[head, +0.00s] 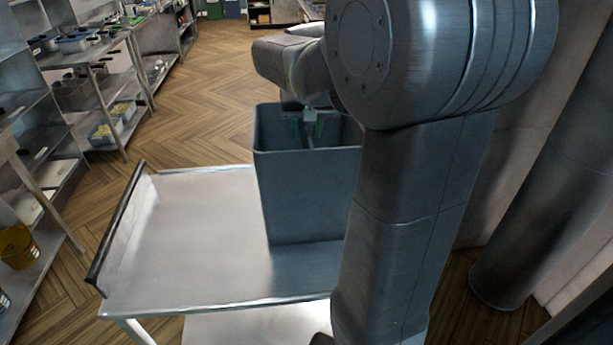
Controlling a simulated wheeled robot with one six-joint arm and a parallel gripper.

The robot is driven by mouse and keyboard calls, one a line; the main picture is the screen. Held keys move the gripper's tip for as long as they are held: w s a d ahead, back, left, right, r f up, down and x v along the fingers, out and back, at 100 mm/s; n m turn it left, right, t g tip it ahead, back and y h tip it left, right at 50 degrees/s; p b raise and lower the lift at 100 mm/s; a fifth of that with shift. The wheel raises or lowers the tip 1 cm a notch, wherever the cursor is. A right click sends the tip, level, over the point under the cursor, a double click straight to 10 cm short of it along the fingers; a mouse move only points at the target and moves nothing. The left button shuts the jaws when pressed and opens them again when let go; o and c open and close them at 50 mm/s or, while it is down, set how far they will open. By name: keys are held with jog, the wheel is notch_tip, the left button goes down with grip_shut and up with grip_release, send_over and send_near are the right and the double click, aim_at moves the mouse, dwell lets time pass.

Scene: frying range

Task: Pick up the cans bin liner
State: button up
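A tall blue-grey open-topped bin, which looks like the bin liner (305,195), stands upright on a metal cart (195,235) in the head view. No label shows on it, so I cannot tell whether it is the one for cans. My arm covers its right side. My gripper (308,128) points down at the bin's open top, with its greenish fingers inside or just over the mouth. The fingers are small and partly hidden, so I cannot see whether they are closed on the bin's wall or on anything else.
The cart's top is bare left of the bin, with a dark handle (118,222) at its left end. Steel shelves with trays (75,42) and a yellow bucket (18,247) line the left. A large pipe (550,190) stands at right. The wooden floor behind is clear.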

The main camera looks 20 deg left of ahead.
grip_shut()
jog(key=shift+r, duration=0.1)
